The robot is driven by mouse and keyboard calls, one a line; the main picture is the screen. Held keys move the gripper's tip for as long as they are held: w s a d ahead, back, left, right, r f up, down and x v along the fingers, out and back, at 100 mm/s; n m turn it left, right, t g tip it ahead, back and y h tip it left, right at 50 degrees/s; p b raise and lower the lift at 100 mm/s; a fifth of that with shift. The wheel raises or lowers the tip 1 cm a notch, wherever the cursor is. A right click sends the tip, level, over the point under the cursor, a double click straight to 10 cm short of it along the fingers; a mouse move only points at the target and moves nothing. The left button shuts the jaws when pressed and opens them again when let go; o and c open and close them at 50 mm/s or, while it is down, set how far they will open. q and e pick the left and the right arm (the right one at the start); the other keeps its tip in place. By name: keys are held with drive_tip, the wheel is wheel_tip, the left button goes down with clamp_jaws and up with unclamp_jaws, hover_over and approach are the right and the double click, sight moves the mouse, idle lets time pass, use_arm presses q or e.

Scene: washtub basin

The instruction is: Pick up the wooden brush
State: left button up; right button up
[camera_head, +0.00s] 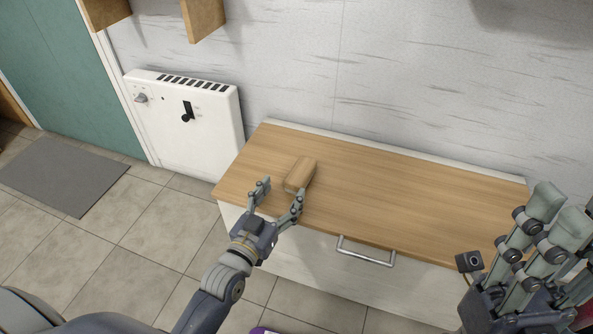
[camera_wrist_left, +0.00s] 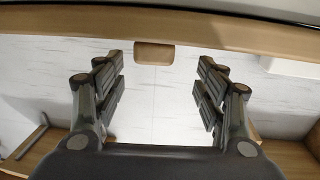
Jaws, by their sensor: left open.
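The wooden brush (camera_head: 300,172) is a small light-brown block lying on the wooden top near its left end. In the left wrist view the brush (camera_wrist_left: 154,53) shows between the two fingers, ahead of them. My left gripper (camera_head: 281,191) is open and empty at the front edge of the top, just in front of the brush. One finger is to the left of the brush and the other is near its front right; whether it touches cannot be told. My right gripper (camera_head: 559,214) is raised at the right edge of the head view, away from the brush.
The wooden top (camera_head: 400,195) is bare to the right of the brush. Its white cabinet has a metal handle (camera_head: 366,253) at the front. A white heater (camera_head: 190,120) stands on the left by the wall. A grey mat (camera_head: 65,175) lies on the tiled floor.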

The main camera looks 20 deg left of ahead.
sight(301, 169)
use_arm(q)
drive_tip(key=w, duration=0.2)
drive_tip(key=w+b, duration=0.1)
drive_tip(key=w, duration=0.1)
drive_tip(key=shift+w+d, duration=0.1)
drive_tip(key=shift+d, duration=0.3)
drive_tip(key=w+b, duration=0.1)
drive_tip(key=w, duration=0.1)
drive_tip(key=w+d+b, duration=0.1)
drive_tip(key=w, duration=0.1)
drive_tip(key=shift+w+f+b, duration=0.1)
drive_tip(key=shift+f+b, duration=0.1)
drive_tip(key=shift+b, duration=0.2)
drive_tip(key=shift+w+d+r, duration=0.1)
drive_tip(key=shift+w, duration=0.4)
drive_tip(key=c, duration=1.2)
